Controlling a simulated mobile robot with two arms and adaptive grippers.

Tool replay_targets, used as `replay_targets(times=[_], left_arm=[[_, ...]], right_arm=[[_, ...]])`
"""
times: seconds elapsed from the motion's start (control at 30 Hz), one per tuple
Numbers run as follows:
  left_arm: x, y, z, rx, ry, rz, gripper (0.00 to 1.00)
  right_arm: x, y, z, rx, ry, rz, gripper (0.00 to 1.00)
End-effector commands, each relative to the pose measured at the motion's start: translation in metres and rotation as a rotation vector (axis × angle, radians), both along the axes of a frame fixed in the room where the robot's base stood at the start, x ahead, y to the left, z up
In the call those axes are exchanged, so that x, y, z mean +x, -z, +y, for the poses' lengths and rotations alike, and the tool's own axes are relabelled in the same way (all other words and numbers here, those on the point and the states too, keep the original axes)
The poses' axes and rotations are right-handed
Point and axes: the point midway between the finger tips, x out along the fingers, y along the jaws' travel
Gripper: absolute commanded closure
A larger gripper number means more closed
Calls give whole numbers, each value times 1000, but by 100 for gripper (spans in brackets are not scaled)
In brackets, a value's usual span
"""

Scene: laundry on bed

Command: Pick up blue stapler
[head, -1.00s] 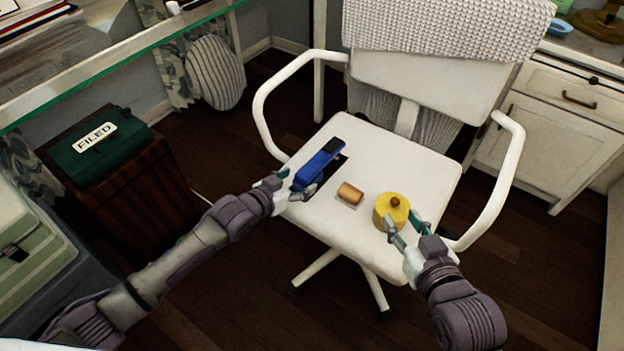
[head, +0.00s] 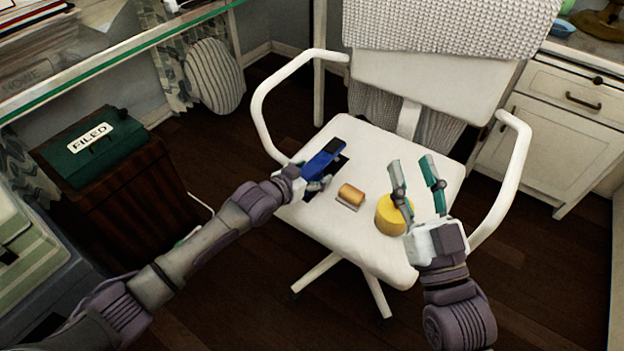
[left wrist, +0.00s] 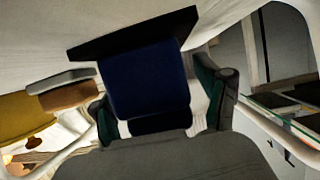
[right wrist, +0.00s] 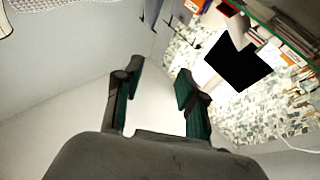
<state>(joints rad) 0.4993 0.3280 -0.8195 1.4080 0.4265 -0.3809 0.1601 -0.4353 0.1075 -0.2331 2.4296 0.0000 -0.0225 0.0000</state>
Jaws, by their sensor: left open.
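The blue stapler (head: 320,163) with a black end lies on the white chair seat (head: 375,150), left of its middle. My left gripper (head: 312,182) is open at the stapler's near end. In the left wrist view the stapler (left wrist: 145,80) sits between the two open fingers (left wrist: 160,110), and a dark flat area shows behind it. I cannot tell whether the fingers touch it. My right gripper (head: 414,172) is open and empty above the right side of the seat; its spread fingers (right wrist: 158,90) also show in the right wrist view.
A small tan cylinder (head: 351,194) and a yellow round container (head: 389,216) stand on the seat right of the stapler. White armrests (head: 262,105) rise on both sides. A green box (head: 92,147) marked FILED and a glass shelf (head: 110,55) are at left.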

Motion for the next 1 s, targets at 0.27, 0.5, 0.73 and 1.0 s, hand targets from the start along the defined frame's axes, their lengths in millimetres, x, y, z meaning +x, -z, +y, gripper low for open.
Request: replay_targets(times=[0.27, 0.5, 0.73, 1.0], left_arm=[[0, 0, 0, 0, 0, 0, 42], [0, 0, 0, 0, 0, 0, 82], [0, 0, 0, 0, 0, 0, 100], [2, -7, -1, -7, 1, -11, 100]], right_arm=[[0, 0, 0, 0, 0, 1, 60], [0, 0, 0, 0, 0, 1, 60], [0, 0, 0, 0, 0, 1, 60], [0, 0, 0, 0, 1, 3, 60]])
